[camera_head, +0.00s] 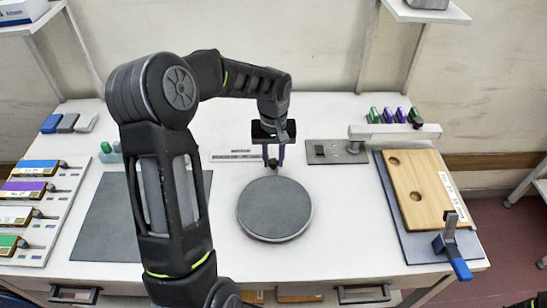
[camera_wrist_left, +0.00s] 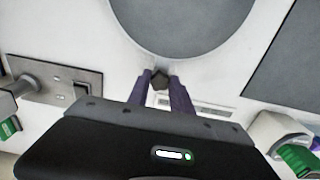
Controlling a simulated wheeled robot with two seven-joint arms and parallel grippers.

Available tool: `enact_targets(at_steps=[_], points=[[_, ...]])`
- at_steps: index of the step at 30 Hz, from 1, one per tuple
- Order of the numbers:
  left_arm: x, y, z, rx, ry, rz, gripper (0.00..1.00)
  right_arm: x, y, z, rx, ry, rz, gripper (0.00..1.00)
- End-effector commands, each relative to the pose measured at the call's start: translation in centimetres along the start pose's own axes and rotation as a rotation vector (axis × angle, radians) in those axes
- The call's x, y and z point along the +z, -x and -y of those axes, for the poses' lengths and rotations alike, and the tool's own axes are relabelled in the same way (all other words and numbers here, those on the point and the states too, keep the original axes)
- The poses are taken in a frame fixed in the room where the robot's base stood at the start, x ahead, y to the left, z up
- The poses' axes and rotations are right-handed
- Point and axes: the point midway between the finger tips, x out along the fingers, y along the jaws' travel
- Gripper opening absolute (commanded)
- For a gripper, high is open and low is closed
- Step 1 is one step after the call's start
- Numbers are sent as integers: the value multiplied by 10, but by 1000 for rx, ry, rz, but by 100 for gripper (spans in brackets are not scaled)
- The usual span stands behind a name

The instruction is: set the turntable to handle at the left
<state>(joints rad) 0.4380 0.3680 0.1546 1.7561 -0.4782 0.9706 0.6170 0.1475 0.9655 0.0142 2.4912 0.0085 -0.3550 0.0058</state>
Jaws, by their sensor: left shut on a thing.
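The turntable (camera_head: 275,210) is a round dark grey disc with a light rim on the white table, in the middle of the head view. It also shows at the top of the left wrist view (camera_wrist_left: 185,25). Its handle, a small dark knob (camera_wrist_left: 160,79), is at the disc's far edge in the head view. My left gripper (camera_head: 273,162) reaches down from behind the disc with its two purple fingers on either side of the knob, shut on it. The fingers also show in the left wrist view (camera_wrist_left: 160,76).
A grey mat (camera_head: 105,220) lies left of the turntable, partly behind my left arm. A grey switch plate (camera_head: 325,152) is at the back right. A wooden board (camera_head: 415,185) with a blue-handled clamp (camera_head: 453,250) lies right. Coloured blocks (camera_head: 40,167) sit in a rack at left.

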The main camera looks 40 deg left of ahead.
Motion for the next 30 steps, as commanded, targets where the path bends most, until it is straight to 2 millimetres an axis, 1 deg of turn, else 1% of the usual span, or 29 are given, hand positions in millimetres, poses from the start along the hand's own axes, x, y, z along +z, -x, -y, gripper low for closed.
enact_targets(at_steps=[23,30], points=[[0,0,0,0,1,-1,0,0,0,0,0,0,0,0],[0,0,4,-1,33,-2,0,0,-3,-1,-1,1,-1,0]])
